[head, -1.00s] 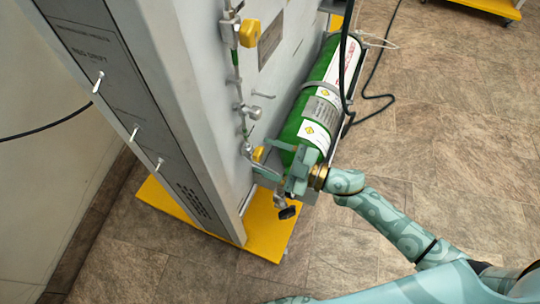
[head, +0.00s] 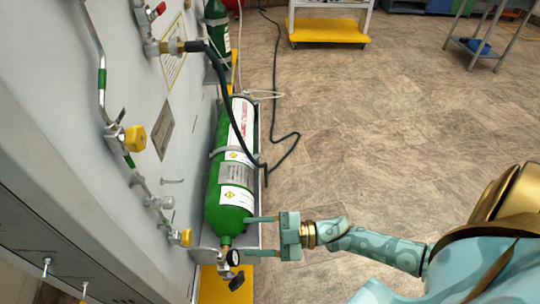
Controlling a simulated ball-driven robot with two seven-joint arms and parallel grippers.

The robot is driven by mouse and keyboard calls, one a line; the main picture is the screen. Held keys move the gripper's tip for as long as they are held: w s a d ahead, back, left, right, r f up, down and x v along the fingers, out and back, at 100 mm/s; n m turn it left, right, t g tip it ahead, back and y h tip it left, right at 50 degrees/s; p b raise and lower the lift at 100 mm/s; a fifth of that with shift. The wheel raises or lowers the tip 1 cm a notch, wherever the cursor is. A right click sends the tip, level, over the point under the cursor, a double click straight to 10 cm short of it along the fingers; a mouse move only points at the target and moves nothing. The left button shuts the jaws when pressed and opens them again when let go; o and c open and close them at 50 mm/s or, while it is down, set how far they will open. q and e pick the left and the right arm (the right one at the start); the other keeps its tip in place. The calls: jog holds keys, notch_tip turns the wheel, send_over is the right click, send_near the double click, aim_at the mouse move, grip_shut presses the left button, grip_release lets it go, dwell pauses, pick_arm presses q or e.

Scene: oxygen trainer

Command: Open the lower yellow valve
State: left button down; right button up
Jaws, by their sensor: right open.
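The lower yellow valve (head: 186,237) is a small yellow handle low on the pipe along the grey panel. A larger upper yellow valve (head: 135,138) sits higher on the same pipe. My right gripper (head: 250,236) is open, its two fingers pointing left. It is to the right of the lower yellow valve and apart from it, by the bottom end of the green cylinder. Nothing shows between its fingers. The exact angle of the lower valve's handle is too small to tell. My left gripper is not in view.
The green cylinder (head: 229,180) stands between the panel (head: 75,150) and open floor. A black gauge (head: 233,257) and a dark knob (head: 237,281) hang below it, near my right fingers. A black hose (head: 230,105) loops over the cylinder.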

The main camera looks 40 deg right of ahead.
jog(key=v, duration=0.3)
dwell(0.5)
